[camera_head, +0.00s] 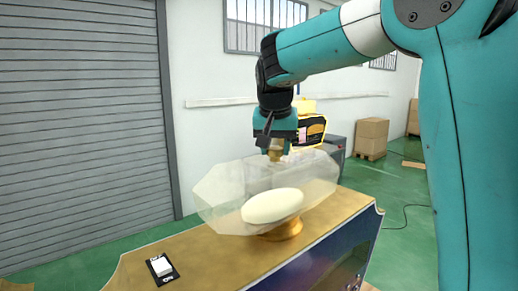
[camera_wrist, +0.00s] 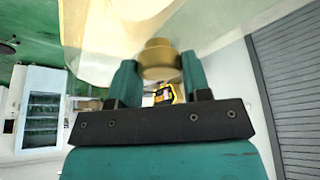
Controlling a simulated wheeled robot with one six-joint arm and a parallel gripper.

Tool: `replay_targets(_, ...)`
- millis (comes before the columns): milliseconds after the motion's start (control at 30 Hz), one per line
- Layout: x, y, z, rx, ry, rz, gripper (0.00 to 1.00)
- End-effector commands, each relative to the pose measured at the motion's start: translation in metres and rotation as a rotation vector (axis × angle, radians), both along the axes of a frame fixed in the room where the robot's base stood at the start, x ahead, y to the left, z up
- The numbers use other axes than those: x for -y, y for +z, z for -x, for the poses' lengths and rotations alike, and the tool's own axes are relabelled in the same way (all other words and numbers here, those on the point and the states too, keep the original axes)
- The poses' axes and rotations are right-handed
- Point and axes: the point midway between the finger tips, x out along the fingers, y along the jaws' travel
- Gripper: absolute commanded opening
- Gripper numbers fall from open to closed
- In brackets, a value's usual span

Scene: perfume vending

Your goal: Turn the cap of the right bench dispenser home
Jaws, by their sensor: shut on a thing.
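A large clear faceted dispenser (camera_head: 215,195) stands on the bench, with a cream oval body (camera_head: 272,206) showing at its front and a gold foot (camera_head: 283,229) below. A dull gold round cap (camera_head: 276,154) is at its top. My gripper (camera_head: 276,147) points down from above and is shut on this cap. In the wrist view the cap (camera_wrist: 158,56) sits between the two teal fingers of my gripper (camera_wrist: 159,75), against the clear body. I cannot tell how far the cap is turned, nor whether a second dispenser stands behind.
The tan bench top (camera_head: 205,262) is bare at left except for a small black-and-white card stand (camera_head: 161,268). A black-and-yellow machine (camera_head: 311,131) stands behind the dispenser. Cardboard boxes (camera_head: 371,137) are on the green floor at back right. A grey shutter (camera_head: 80,120) is at left.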

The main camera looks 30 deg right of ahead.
Motion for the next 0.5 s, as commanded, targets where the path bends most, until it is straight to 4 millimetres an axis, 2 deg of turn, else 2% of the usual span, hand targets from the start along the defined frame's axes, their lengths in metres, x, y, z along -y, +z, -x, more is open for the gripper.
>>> replay_targets(367, 0.0034, 0.0013, 0.0006, 0.004, -0.016, 0.000, 0.01)
replay_targets(400, 0.0034, 0.0013, 0.0006, 0.004, -0.016, 0.000, 0.46)
replay_targets(500, 0.0030, 0.0012, 0.0005, 0.004, -0.015, 0.000, 0.68)
